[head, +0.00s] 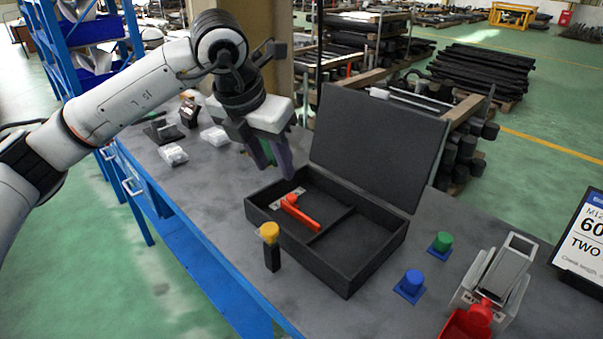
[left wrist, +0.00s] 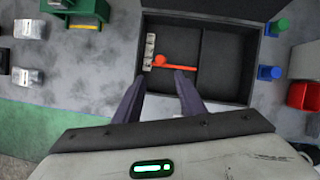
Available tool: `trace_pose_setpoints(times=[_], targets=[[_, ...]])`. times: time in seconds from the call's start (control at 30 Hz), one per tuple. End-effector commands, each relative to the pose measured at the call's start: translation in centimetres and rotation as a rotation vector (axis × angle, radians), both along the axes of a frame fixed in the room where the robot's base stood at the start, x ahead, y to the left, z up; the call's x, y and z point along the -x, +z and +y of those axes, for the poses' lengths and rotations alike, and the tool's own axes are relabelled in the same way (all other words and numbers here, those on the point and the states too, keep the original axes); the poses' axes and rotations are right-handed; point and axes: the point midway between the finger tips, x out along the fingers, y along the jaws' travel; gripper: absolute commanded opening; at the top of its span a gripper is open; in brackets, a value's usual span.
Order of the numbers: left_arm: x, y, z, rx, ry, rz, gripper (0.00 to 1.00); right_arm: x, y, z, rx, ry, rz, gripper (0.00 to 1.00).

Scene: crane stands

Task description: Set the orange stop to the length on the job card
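The orange stop (head: 301,214) lies inside the left compartment of an open black case (head: 345,277), beside a pale metal plate (head: 288,197). In the left wrist view the orange stop (left wrist: 173,64) shows as a bar with a round end near the pale strip. The job card (head: 585,237) stands at the right edge of the head view, cut off; "M12", "60" and "TWO" can be read. My left gripper (head: 275,171) is above the case's back left edge, fingers apart and empty. In the left wrist view its fingers (left wrist: 160,88) point toward the stop. My right gripper is out of view.
The case lid (head: 377,145) stands raised behind it. A yellow-topped black post (head: 271,248) stands in front. A green knob (head: 441,242), a blue knob (head: 411,284), a metal frame (head: 497,273) and a red bin (head: 466,324) are at right. Small parts lie at left.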

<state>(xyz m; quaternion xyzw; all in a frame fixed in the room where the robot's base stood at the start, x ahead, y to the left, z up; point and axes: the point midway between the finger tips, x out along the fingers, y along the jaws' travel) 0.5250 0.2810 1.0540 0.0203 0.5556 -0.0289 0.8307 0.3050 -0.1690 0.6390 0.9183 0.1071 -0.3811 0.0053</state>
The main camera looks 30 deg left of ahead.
Motion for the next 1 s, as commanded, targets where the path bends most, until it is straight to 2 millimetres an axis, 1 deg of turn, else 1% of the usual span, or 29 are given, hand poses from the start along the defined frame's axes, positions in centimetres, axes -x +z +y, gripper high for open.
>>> trace_pose_setpoints(times=[0.17, 0.4, 0.6, 0.7, 0.8, 1.0], targets=[[-0.4, -1.3, -0.1, 0.0, -0.001, 0.004, 0.37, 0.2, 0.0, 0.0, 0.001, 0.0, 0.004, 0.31], [-2.0, -5.3, -0.2, 0.001, -0.002, 0.006, 0.37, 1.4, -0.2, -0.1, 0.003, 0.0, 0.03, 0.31], [-3.3, -8.1, -0.3, 0.002, -0.002, 0.004, 0.37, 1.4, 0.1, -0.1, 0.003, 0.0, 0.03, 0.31], [-3.6, -9.0, -0.4, 0.002, -0.003, 0.002, 0.37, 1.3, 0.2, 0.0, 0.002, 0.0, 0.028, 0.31], [-3.8, -9.5, -0.4, 0.001, -0.003, 0.002, 0.37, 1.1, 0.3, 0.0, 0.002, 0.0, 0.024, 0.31], [-3.9, -9.6, -0.4, 0.001, -0.003, 0.001, 0.37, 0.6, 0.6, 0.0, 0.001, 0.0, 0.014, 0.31]])
